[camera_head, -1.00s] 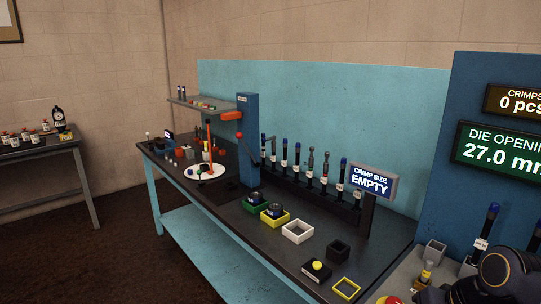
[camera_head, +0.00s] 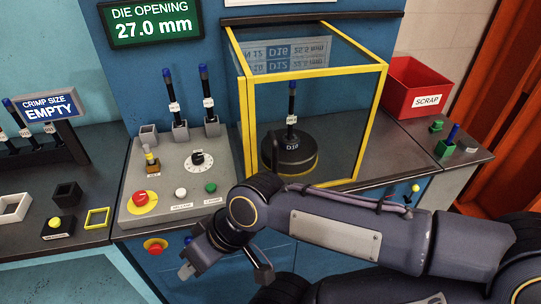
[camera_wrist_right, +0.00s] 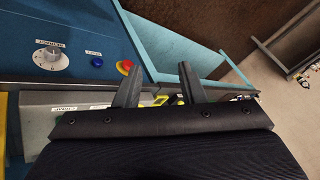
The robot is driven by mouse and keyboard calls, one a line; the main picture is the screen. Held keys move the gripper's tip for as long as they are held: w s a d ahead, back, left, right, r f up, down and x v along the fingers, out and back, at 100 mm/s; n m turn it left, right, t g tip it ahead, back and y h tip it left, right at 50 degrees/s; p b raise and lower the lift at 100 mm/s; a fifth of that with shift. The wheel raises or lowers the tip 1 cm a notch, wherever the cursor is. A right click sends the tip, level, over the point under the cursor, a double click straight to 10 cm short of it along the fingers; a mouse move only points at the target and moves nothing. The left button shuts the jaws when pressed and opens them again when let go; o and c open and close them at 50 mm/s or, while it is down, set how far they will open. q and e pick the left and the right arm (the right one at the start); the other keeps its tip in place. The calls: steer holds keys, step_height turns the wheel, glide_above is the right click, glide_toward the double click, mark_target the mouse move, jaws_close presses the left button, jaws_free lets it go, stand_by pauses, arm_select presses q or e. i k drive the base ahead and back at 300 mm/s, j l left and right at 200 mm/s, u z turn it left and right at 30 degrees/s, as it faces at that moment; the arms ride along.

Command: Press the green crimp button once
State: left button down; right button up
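The green button (camera_head: 211,188) sits at the front right of the grey control panel (camera_head: 166,222) in the head view, above a small label that seems to read CRIMP. A white button (camera_head: 181,193) and a red emergency stop (camera_head: 140,202) on yellow sit to its left. My right gripper (camera_head: 226,272) is below and in front of the panel edge, apart from the green button. Its fingers are spread and empty. In the right wrist view the two fingers (camera_wrist_right: 160,86) also stand apart; I cannot make out the green button there. My left gripper is not in view.
A yellow-framed guard box (camera_head: 243,110) around a black die stands right of the panel. A second red button (camera_head: 155,245) is on the blue front below. A red scrap bin (camera_head: 415,88) stands at the right.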

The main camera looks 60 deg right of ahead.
mark_target(211, 188)
steer(key=z, duration=2.15)
